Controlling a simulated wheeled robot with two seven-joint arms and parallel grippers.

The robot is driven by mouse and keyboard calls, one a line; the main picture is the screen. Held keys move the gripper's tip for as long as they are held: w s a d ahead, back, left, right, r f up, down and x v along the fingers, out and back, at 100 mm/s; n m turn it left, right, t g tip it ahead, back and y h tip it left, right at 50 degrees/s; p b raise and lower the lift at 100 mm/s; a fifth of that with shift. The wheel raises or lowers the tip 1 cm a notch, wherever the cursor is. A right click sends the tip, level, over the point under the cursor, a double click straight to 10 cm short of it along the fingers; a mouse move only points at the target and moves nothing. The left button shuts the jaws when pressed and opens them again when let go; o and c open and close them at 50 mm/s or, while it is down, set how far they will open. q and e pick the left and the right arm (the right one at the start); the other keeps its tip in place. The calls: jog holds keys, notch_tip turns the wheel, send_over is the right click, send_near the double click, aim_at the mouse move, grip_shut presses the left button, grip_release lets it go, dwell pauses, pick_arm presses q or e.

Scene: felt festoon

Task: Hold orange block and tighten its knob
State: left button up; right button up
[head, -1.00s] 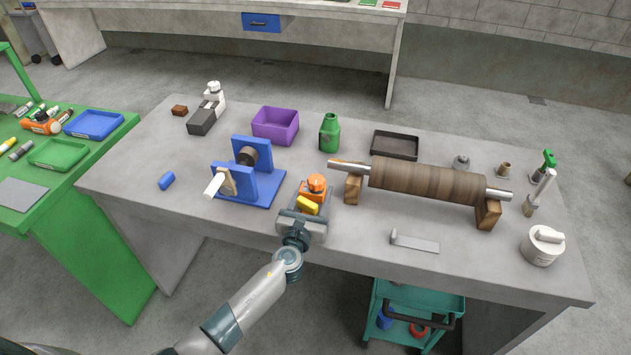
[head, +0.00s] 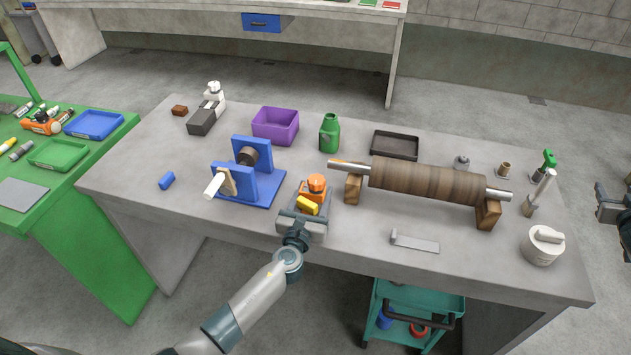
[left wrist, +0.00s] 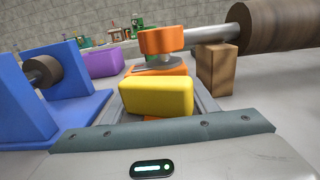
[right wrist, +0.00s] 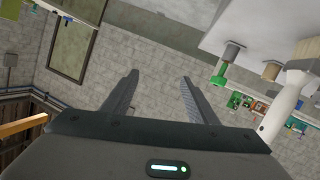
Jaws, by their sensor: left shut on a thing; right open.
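The orange block (head: 305,193) sits near the front edge of the grey table, with a round orange knob (head: 317,182) on top and a yellow piece (head: 307,208) on the side facing me. My left gripper (head: 311,204) is shut on the orange block from the front. In the left wrist view the knob (left wrist: 160,40) stands above the block on a grey disc, and the yellow piece (left wrist: 157,97) hides much of the block. My right gripper (right wrist: 158,90) is open and empty. It shows at the right edge of the head view (head: 609,205), beyond the table's right end, far from the knob.
A blue stand (head: 262,189) with a brown roll is just left of the block. A brown roller (head: 427,182) on wooden supports is close on its right. A flat metal piece (head: 415,242), a white canister (head: 543,246) and an upright rod tool (head: 539,193) stand farther right.

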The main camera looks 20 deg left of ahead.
jog(key=w+a+r+n+t+y, duration=0.2)
jog(key=a+r+n, duration=0.3)
jog(key=a+r, duration=0.25)
jog(key=w+a+r+n+t+y, duration=0.1)
jog(key=w+a+r+n+y, duration=0.2)
jog(key=a+r, duration=0.4)
jog(key=s+a+r+n+y, duration=0.35)
jog(key=a+r+n, duration=0.3)
jog(key=a, duration=0.35)
jog(key=s+a+r+n+y, duration=0.3)
jog(key=a+r+n+y, duration=0.3)
jog(key=a, duration=0.4)
jog(key=s+a+r+n+g+y, duration=0.2)
jog(key=s+a+n+y, duration=0.1)
jog(key=s+a+n, duration=0.3)
jog(key=s+a+r+n+g+y, duration=0.1)
jog(key=s+a+n+g+y, duration=0.2)
jog(key=a+n, duration=0.45)
jog(key=s+a+f+m, duration=0.2)
jog(key=s+a+f, duration=0.15)
jog(key=a, duration=0.25)
jog(key=m+g+h, duration=0.2)
jog(key=m, duration=1.9)
send_near(322, 187)
jog(key=shift+a+f, duration=0.2)
jog(key=shift+a, duration=0.15)
jog(key=shift+w+a, duration=0.1)
jog(key=shift+w, duration=0.05)
